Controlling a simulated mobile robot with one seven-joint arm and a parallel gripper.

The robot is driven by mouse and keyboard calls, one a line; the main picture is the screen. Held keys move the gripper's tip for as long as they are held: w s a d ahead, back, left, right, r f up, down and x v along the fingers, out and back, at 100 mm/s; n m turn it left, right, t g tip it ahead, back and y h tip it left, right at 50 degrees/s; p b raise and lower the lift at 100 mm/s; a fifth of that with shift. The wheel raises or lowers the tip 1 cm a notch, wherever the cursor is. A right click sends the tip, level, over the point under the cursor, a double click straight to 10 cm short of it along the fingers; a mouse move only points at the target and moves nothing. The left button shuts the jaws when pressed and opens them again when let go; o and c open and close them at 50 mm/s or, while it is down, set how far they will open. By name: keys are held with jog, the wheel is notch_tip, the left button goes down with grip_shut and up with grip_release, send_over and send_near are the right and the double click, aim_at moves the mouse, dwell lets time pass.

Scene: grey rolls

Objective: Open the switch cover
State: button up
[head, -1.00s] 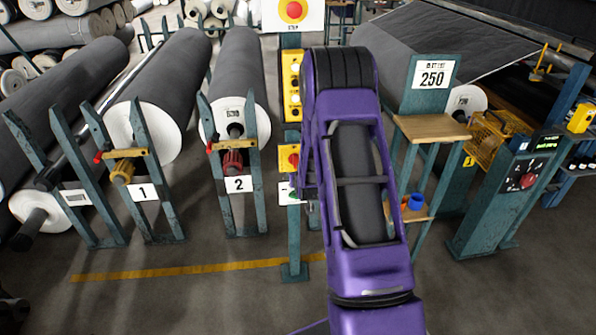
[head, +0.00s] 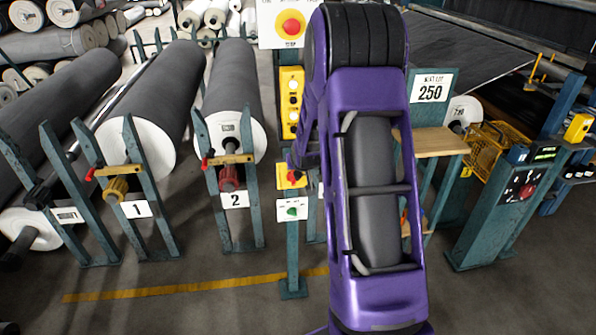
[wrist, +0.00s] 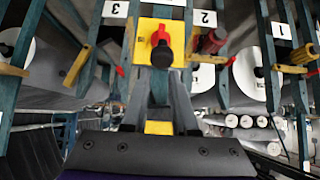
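A yellow switch box with a red-and-black switch part (head: 291,180) is on the green post, just left of my purple arm. In the wrist view its yellow face (wrist: 146,30) is ahead, with the red-and-black part (wrist: 161,48) sticking out; I cannot tell whether this part is the cover. My gripper (wrist: 161,82) points at it, its two grey fingers apart with a gap between them. The fingertips are just below the black part in the picture; contact cannot be told. In the head view the fingers are mostly hidden by my arm.
A yellow button box (head: 291,103) and a red stop button (head: 291,24) are above on the same post; a white sign (head: 291,210) is below. Roll stands (head: 231,200) are to the left, a wooden shelf (head: 437,142) and a control pedestal (head: 500,210) to the right.

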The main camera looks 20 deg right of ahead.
jog(key=o, duration=0.5)
jog(key=shift+s+f, duration=0.1)
jog(key=p+v, duration=0.1)
jog(key=v, duration=1.6)
jog(key=shift+r+p, duration=0.25)
jog(key=shift+p, duration=0.1)
jog(key=shift+s, duration=0.1)
